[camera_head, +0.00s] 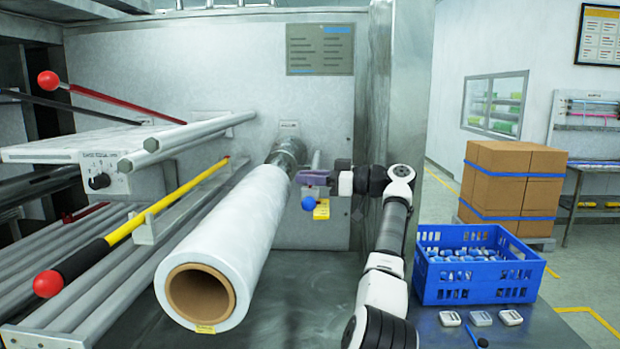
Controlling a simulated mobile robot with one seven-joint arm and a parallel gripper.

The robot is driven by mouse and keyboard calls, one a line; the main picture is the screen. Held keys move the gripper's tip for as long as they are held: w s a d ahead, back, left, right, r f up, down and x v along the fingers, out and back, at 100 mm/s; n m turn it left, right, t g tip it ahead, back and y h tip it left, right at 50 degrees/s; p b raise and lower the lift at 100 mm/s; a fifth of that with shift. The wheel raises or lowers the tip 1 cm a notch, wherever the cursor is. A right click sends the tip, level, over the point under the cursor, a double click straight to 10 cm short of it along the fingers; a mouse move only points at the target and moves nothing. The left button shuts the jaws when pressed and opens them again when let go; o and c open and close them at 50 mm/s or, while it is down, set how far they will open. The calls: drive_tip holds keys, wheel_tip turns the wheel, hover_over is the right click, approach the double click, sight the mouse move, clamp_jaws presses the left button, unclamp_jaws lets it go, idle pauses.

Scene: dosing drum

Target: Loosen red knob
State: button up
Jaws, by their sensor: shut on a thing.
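My gripper (312,178) reaches in from the right, just right of the roll's far end. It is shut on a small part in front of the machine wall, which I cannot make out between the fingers. A blue ball (308,203) and a yellow tag (321,210) show just below the fingers. No red knob shows at the gripper. One red ball knob (48,81) ends a red lever at the upper left. Another red ball knob (48,284) ends a black and yellow lever at the lower left. Both are far from my gripper.
A large white film roll (232,235) on a metal shaft (288,150) lies left of my arm. A blue crate (475,290) of small bottles stands right of it, with small white devices (450,318) in front. Boxes (510,180) stand behind.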

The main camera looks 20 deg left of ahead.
drive_tip(key=o, duration=1)
drive_tip(key=shift+c, duration=0.2)
drive_tip(key=shift+d, duration=0.15)
